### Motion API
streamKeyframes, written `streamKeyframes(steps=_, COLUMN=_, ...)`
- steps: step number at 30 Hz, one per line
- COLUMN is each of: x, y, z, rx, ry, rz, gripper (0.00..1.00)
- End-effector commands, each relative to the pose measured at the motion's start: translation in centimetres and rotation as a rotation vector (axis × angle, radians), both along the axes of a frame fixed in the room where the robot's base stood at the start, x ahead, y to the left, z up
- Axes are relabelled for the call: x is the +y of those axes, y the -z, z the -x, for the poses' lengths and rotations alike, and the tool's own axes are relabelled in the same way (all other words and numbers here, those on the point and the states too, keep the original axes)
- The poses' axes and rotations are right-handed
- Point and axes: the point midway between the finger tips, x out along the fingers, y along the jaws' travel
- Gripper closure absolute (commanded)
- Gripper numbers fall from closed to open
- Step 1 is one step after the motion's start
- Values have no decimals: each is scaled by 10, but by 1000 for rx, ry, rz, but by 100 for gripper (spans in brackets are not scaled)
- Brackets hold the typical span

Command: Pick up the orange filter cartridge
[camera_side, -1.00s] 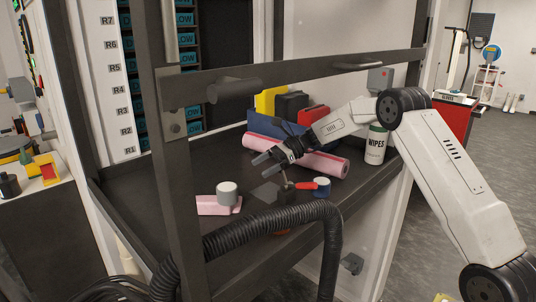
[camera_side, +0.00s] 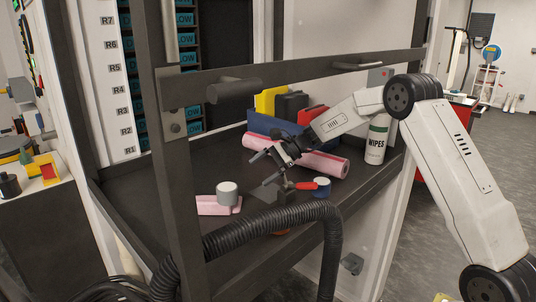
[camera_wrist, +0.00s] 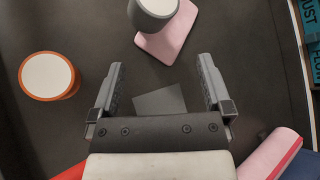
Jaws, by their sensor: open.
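The orange filter cartridge (camera_wrist: 48,76) stands at the left in the wrist view, a round orange body with a white top. In the side view only a sliver of orange (camera_side: 281,232) shows below the black hose, which hides most of it. My gripper (camera_wrist: 160,66) is open and empty above the bench, its fingers apart. The cartridge is outside the fingers, to the left of the left one. In the side view, my gripper (camera_side: 264,168) hangs above the bench in front of the pink roll.
A grey, white-topped cylinder (camera_side: 227,194) stands on a pink pad (camera_side: 207,206). A dark flat square (camera_wrist: 160,100) lies below my gripper. A red-handled clamp (camera_side: 305,185) and blue cartridge (camera_side: 322,187) are close by. The pink roll (camera_side: 325,163), blue bin (camera_side: 262,124) and black hose (camera_side: 265,218) border the area.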

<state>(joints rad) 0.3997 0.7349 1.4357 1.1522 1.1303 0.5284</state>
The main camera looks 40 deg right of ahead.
Motion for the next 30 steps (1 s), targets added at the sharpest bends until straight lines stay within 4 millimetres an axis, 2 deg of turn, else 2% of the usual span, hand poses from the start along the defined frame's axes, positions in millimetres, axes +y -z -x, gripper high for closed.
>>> streamKeyframes(steps=9, x=0, y=3, z=7, rx=-258, ry=-142, rz=359, gripper=0)
streamKeyframes(steps=20, x=-7, y=5, z=20, rx=-494, ry=-365, rz=784, gripper=0)
streamKeyframes(steps=26, x=-17, y=6, z=32, rx=-582, ry=-523, rz=1049, gripper=0)
streamKeyframes(steps=30, x=-31, y=9, z=45, rx=-593, ry=-635, rz=1249, gripper=0)
